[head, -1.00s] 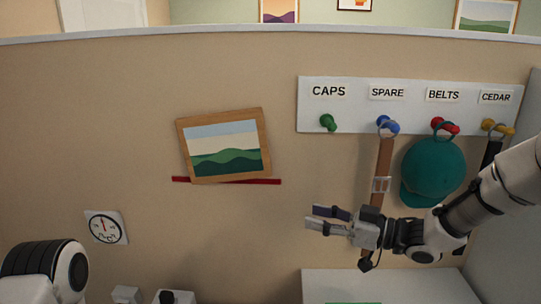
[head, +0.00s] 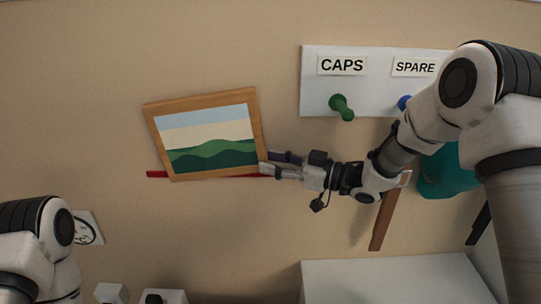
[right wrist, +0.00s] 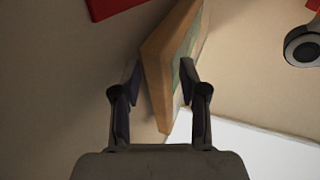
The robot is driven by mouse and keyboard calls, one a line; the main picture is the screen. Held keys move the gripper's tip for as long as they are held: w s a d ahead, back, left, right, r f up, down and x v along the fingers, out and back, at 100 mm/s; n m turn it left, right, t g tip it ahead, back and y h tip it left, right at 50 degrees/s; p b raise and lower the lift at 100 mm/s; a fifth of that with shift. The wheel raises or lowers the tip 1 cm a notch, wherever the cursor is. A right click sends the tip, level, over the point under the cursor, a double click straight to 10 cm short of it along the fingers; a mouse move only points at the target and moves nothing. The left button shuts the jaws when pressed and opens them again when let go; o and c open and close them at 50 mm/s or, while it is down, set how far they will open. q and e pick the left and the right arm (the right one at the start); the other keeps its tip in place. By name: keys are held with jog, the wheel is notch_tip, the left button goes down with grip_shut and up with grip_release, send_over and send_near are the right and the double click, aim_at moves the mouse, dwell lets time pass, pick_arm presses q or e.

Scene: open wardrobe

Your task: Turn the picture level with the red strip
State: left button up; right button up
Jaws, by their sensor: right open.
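The picture (head: 208,140) hangs on the beige wall in a wooden frame, tilted with its right side higher. The red strip (head: 157,174) runs roughly level along the wall, partly hidden behind the frame's lower edge. My right gripper (head: 267,162) is at the frame's lower right corner, its fingers open. In the right wrist view, the frame's wooden edge (right wrist: 158,65) lies between the two open fingertips (right wrist: 160,88), with gaps that look small; I cannot tell whether either touches. A red piece (right wrist: 112,6) shows at the upper left there. My left gripper is out of view.
A white peg board (head: 312,95) with a green peg (head: 342,107) is right of the picture. A brown belt (head: 385,220) and teal cap (head: 445,178) hang behind my right arm. A dial (head: 88,227) is at lower left. A white surface (head: 390,280) lies below.

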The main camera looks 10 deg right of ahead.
jog(key=shift+w+a+f, duration=0.15)
jog(key=shift+w, duration=0.2)
jog(key=shift+w+a+f, duration=0.15)
jog(key=shift+w, duration=0.2)
jog(key=shift+s+r, duration=0.1)
jog(key=shift+s, duration=0.1)
jog(key=shift+s+d+r, duration=0.1)
jog(key=shift+s, duration=0.1)
jog(key=shift+c, duration=0.9)
jog(key=c, duration=0.6)
jog(key=shift+w, duration=0.1)
grip_shut()
jog(key=f+b, duration=0.1)
jog(key=b, duration=0.1)
jog(key=a+f+b, duration=0.1)
jog(key=b, duration=0.1)
jog(key=shift+w+a+f+t+y, duration=0.1)
jog(key=shift+a+f+t+y, duration=0.1)
jog(key=shift+t+y, duration=0.15)
jog(key=shift+a+m+b, duration=0.25)
jog(key=shift+m+b, duration=0.05)
jog(key=shift+b, duration=0.1)
jog(key=shift+w+a+r, duration=0.1)
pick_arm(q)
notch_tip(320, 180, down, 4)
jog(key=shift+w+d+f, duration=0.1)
pick_arm(e)
jog(key=shift+r+y, duration=0.1)
jog(key=shift+y, duration=0.15)
